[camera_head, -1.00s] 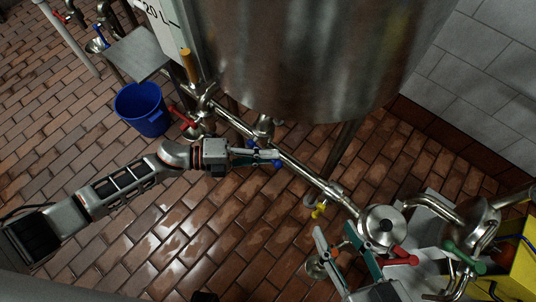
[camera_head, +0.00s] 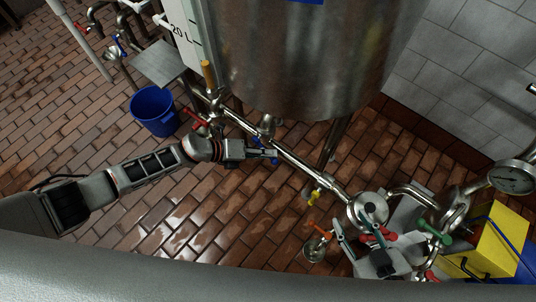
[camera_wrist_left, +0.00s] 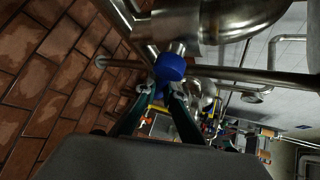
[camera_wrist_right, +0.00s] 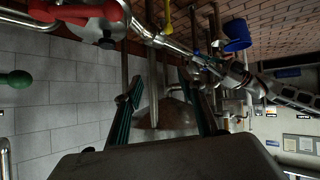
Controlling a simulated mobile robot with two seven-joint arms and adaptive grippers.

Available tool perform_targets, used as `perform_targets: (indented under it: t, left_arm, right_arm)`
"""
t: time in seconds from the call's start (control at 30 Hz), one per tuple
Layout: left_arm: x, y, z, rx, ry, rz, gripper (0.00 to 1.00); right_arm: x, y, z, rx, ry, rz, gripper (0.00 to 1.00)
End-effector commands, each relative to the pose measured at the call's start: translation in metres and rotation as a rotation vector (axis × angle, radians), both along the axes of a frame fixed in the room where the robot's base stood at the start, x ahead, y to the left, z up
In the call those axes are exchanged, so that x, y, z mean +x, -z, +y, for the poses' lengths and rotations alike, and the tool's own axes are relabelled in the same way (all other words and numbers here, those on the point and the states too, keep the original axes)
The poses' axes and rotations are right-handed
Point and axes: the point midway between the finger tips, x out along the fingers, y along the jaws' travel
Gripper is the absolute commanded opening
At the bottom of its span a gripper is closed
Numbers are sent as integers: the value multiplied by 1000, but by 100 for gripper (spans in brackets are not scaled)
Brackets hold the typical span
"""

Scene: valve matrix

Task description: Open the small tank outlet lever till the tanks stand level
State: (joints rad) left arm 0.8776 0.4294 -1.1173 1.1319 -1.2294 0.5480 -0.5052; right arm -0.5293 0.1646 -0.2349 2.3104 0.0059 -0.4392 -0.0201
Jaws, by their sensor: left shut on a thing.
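My left gripper (camera_head: 268,153) is shut on a blue lever (camera_head: 259,142) on the steel pipe below the big steel tank (camera_head: 300,65). The left wrist view shows the blue handle (camera_wrist_left: 170,67) at the tips of my left fingers, under a bright steel pipe. The fingers hide part of the lever in the head view. I cannot read which tank this lever belongs to. My right gripper (camera_head: 354,216) is open and empty, beside the round steel pump housing (camera_head: 367,209).
A red lever (camera_head: 194,117), a yellow lever (camera_head: 314,196), an orange lever (camera_head: 317,228) and a green lever (camera_head: 435,233) sit around the pipework. A blue bucket (camera_head: 154,110) stands on the brick floor. A yellow box (camera_head: 497,245) and a gauge (camera_head: 512,177) are at right.

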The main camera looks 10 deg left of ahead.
Motion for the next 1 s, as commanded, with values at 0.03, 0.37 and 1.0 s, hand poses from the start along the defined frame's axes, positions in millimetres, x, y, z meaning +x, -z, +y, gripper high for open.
perform_targets:
  t: [0.03,0.37,1.0]
  left_arm:
    - [2,-4,0,10,1,-12,0]
    - [0,3,2,36,0,-22,0]
    - [0,2,2,34,0,-22,26]
  right_arm:
    - [1,-2,-2,-8,0,-2,40]
    - [-3,4,-7,-23,1,12,40]
    - [-3,3,-5,-19,-3,8,40]
